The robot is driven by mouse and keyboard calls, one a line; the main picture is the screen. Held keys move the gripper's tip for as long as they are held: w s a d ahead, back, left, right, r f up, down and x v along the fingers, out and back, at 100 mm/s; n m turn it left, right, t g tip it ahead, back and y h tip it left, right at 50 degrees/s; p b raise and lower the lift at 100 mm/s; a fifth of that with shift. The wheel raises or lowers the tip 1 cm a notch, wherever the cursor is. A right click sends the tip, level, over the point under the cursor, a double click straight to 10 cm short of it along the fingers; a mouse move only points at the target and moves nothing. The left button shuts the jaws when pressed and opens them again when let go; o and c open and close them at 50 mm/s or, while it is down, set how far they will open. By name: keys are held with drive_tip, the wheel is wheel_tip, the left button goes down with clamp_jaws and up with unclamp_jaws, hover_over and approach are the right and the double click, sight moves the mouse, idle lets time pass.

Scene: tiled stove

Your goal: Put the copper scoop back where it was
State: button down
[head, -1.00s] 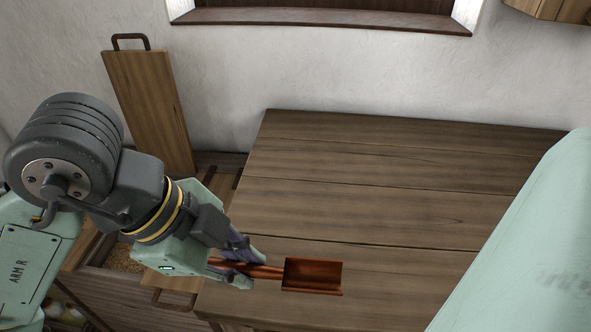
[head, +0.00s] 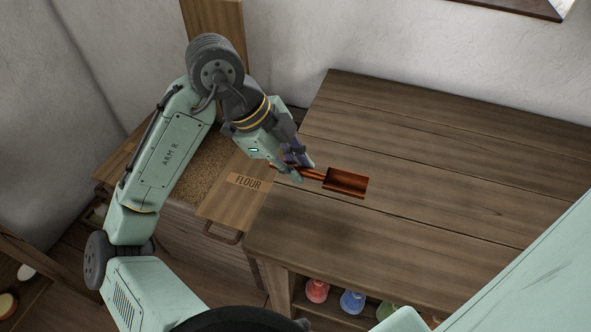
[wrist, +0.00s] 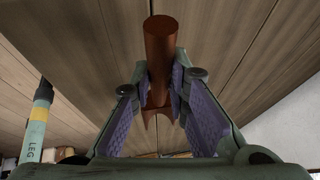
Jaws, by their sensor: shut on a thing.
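The copper scoop (head: 346,182) is in my gripper (head: 300,172), held by its handle. Its open, square-ended pan points right, above the left part of the wooden tabletop (head: 420,150) in the head view. I cannot tell whether it touches the wood. In the wrist view, the scoop's copper handle (wrist: 160,55) shows between the two purple-padded fingers of my gripper (wrist: 160,95). The fingers hide part of the handle.
Left of the table stands a bin of grainy brown stuff (head: 190,168). A board marked FLOUR (head: 240,188) lies at its right side. Another board (head: 215,30) leans at the wall. Coloured flasks (head: 352,302) stand under the tabletop. Most of the tabletop is bare.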

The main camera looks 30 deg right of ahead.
sight(295, 189)
drive_tip(key=shift+w+d+f, duration=0.1)
drive_tip(key=shift+w, duration=0.05)
drive_tip(key=shift+f+p, duration=0.3)
drive_tip(key=shift+f, duration=1.35)
drive_tip(key=shift+f, duration=0.1)
drive_tip(key=shift+f, duration=0.15)
drive_tip(key=c, duration=1.5)
unclamp_jaws()
drive_tip(key=shift+c, duration=0.2)
